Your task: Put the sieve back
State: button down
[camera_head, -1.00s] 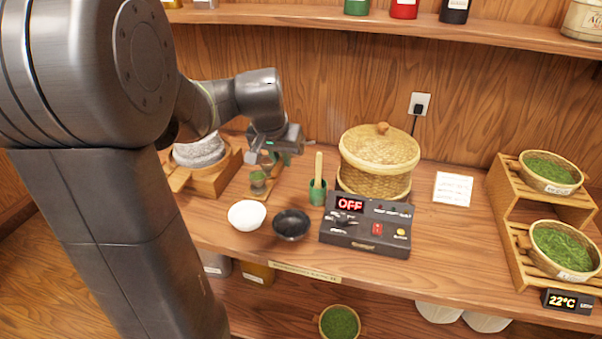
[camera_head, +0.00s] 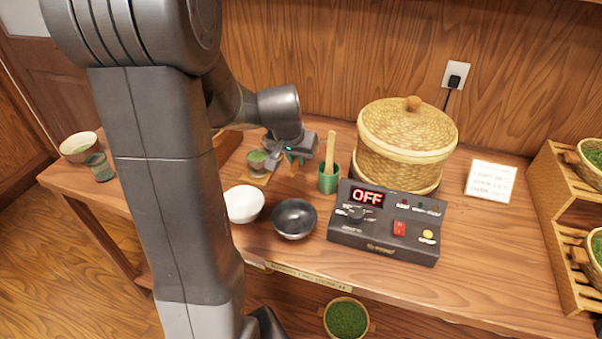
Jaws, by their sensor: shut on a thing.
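My gripper (camera_head: 292,157) is at the back of the counter, left of the green cup, and points down. It is shut on the sieve, but the fingers and the grip are small and partly hidden by my wrist. A small round vessel with green in it, seemingly the sieve (camera_head: 258,158), shows just left of the fingers. It is over or on a small wooden board (camera_head: 258,178); I cannot tell whether it touches the board.
A white bowl (camera_head: 244,205) and a black bowl (camera_head: 295,220) stand in front. The green cup (camera_head: 328,182) holds a wooden tool. A control box (camera_head: 388,225) reads OFF before a lidded basket (camera_head: 405,145). Another bowl (camera_head: 78,147) and a glass (camera_head: 99,166) stand far left.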

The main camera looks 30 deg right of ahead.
aim_at(299, 183)
notch_tip(299, 183, down, 7)
jog(key=shift+r, duration=0.1)
jog(key=shift+b, duration=0.3)
jog(key=shift+f, duration=0.2)
jog(key=c, duration=1.4)
grip_release()
jog(key=shift+r, duration=0.1)
jog(key=shift+o, duration=0.2)
jog(key=shift+r, duration=0.5)
jog(key=v, duration=1.1)
jog(key=shift+s+a+p, duration=0.15)
jog(key=shift+a+p, duration=0.1)
jog(key=shift+p, duration=0.15)
